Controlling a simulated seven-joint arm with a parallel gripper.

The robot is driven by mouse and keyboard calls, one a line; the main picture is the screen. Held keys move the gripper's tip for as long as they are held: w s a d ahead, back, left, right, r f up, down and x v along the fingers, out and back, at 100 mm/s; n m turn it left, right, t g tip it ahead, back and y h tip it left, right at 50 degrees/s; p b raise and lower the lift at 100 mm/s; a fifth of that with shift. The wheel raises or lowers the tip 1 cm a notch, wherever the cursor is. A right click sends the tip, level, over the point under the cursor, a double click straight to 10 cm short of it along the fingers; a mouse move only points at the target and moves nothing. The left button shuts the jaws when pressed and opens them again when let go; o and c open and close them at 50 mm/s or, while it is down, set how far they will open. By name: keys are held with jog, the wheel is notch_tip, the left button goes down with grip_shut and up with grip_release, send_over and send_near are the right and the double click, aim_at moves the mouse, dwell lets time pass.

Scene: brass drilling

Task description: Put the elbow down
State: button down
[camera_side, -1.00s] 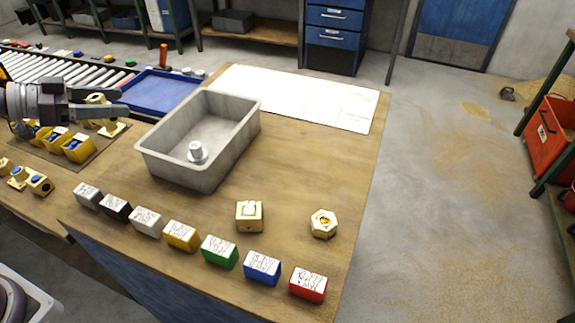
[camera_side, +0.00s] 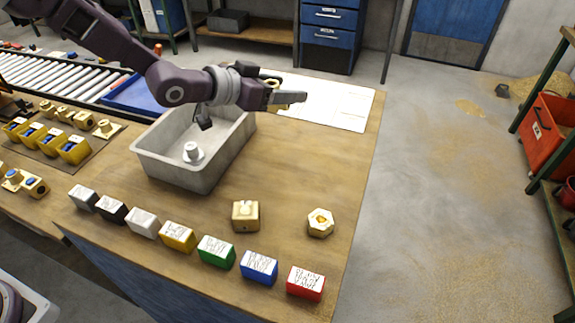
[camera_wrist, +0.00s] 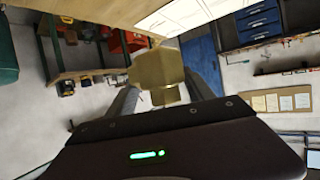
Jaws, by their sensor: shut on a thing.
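My gripper (camera_side: 286,98) is shut on the elbow, a brass-coloured piece held between the two fingers. The elbow (camera_wrist: 157,70) shows large in the wrist view, with a blocky body and a shorter stub toward the palm. In the side view only a small bit of it shows by the fingers. The gripper is in the air past the right rim of the grey bin, in front of the white sheet (camera_side: 335,107) in that picture. The sheet also shows in the wrist view (camera_wrist: 185,14), with lines dividing it.
A brass block (camera_side: 246,216) and a brass hex piece (camera_side: 320,222) stand on the wooden bench (camera_side: 300,170). Several coloured labelled blocks (camera_side: 216,251) line the front edge. The middle right of the bench is clear.

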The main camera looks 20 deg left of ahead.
jog(key=d+f, duration=0.1)
jog(key=f, duration=0.4)
jog(key=d+f, duration=0.1)
jog(key=f, duration=0.9)
jog(key=shift+s+d+f, duration=0.1)
jog(key=shift+s+d, duration=0.2)
jog(key=shift+d, duration=0.1)
jog(key=shift+f, duration=0.1)
jog(key=shift+c, duration=1.9)
grip_release()
jog(key=shift+f, duration=0.1)
jog(key=shift+r, duration=0.25)
jog(key=v, duration=1.2)
jog(key=shift+f, duration=0.15)
